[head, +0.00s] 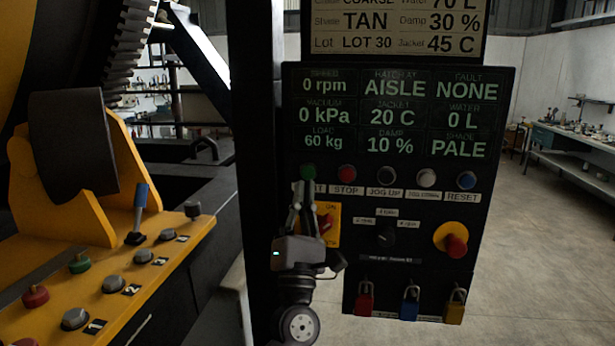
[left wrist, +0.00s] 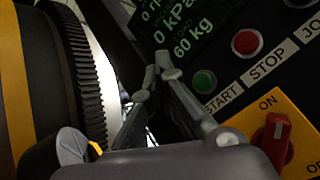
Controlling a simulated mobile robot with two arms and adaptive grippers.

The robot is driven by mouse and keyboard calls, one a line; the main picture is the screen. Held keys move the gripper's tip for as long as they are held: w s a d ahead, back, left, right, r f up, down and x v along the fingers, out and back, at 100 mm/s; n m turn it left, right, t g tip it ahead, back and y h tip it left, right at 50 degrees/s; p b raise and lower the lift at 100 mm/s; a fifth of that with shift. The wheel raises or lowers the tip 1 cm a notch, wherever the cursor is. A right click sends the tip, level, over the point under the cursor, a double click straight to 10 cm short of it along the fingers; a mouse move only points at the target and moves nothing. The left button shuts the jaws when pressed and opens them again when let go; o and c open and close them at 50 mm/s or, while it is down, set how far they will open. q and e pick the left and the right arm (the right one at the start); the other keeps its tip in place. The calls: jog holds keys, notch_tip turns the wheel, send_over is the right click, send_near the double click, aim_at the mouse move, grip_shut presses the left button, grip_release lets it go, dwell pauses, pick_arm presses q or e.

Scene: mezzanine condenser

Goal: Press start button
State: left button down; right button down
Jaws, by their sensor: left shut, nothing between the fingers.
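The green start button (head: 308,172) is at the left end of the button row on the dark control panel (head: 362,290). It also shows in the left wrist view (left wrist: 204,81), above the START label (left wrist: 223,97). My left gripper (head: 302,186) is shut and empty, pointing up, with its fingertips just below the start button in the head view. In the left wrist view the fingertips (left wrist: 162,60) appear left of and above the green button. I cannot tell whether they touch the panel. The gripper hides part of the START label in the head view. My right gripper is not in view.
Right of the start button are the red stop button (head: 347,173) and several other buttons. Below are a red rotary switch on a yellow plate (head: 333,236), a red emergency knob (head: 456,245) and padlocks (head: 410,305). A yellow console (head: 160,262) stands at left. Floor at right is clear.

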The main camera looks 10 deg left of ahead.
aim_at(308, 173)
pick_arm(q)
jog(key=w+b, duration=0.3)
jog(key=w, duration=0.4)
jog(key=shift+a, duration=0.15)
jog(key=shift+b, duration=0.35)
dwell(0.9)
jog(key=shift+w+b, duration=0.45)
